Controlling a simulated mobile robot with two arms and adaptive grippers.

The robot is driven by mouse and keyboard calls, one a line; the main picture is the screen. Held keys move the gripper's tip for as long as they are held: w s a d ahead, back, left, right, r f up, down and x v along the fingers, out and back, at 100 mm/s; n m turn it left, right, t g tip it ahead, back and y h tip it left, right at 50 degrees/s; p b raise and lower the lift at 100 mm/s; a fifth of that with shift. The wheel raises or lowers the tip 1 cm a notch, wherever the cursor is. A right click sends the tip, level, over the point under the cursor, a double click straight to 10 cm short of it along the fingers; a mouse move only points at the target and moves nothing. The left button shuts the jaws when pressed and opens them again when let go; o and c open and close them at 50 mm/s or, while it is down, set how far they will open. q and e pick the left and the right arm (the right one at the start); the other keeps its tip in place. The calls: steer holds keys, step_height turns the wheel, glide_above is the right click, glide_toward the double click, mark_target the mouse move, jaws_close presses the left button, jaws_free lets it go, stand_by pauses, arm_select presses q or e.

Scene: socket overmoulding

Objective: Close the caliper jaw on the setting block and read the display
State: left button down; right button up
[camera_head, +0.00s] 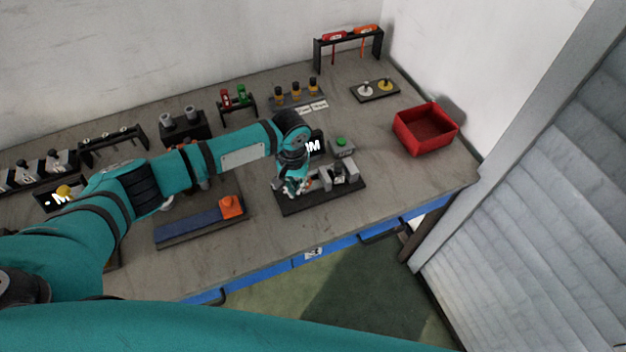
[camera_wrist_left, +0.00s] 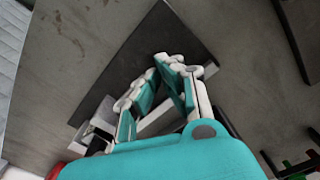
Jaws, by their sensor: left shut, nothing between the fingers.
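The caliper fixture is a black base plate (camera_head: 322,199) near the front edge of the bench, with grey jaw blocks (camera_head: 352,170) on it. A dark display (camera_head: 316,142) with white characters stands behind it, partly covered by my left arm; I cannot make out a reading. My left gripper (camera_head: 293,187) is low over the left end of the plate, shut and empty. In the left wrist view its fingers (camera_wrist_left: 166,68) come together above the black plate (camera_wrist_left: 150,40), beside a light bar (camera_wrist_left: 158,122) and a grey block (camera_wrist_left: 98,122). I cannot tell which piece is the setting block. My right gripper is out of view.
A grey box with a green button (camera_head: 341,142) stands behind the fixture. A red bin (camera_head: 425,129) is at the right. A blue pad with an orange piece (camera_head: 231,206) lies to the left. Racks line the back. The bench is clear right of the fixture.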

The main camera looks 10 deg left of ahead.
arm_select(q)
steer(key=shift+w+d+b, duration=0.35)
steer(key=shift+w+d, duration=0.4)
steer(key=shift+d, duration=0.35)
steer(key=shift+w+d+r, duration=0.1)
steer(key=shift+d+r, duration=0.1)
stand_by(0.8)
steer(key=shift+a+p, duration=0.1)
steer(key=shift+p, duration=0.2)
steer(key=shift+a, duration=0.1)
steer(key=shift+s+a+p, duration=0.15)
steer(key=shift+s+p, duration=0.05)
steer(key=shift+p, duration=0.3)
steer(key=shift+s+a+f, duration=0.1)
steer(key=shift+a, duration=0.05)
step_height(320, 180, up, 8)
steer(key=p, duration=0.8)
steer(key=shift+p, duration=0.4)
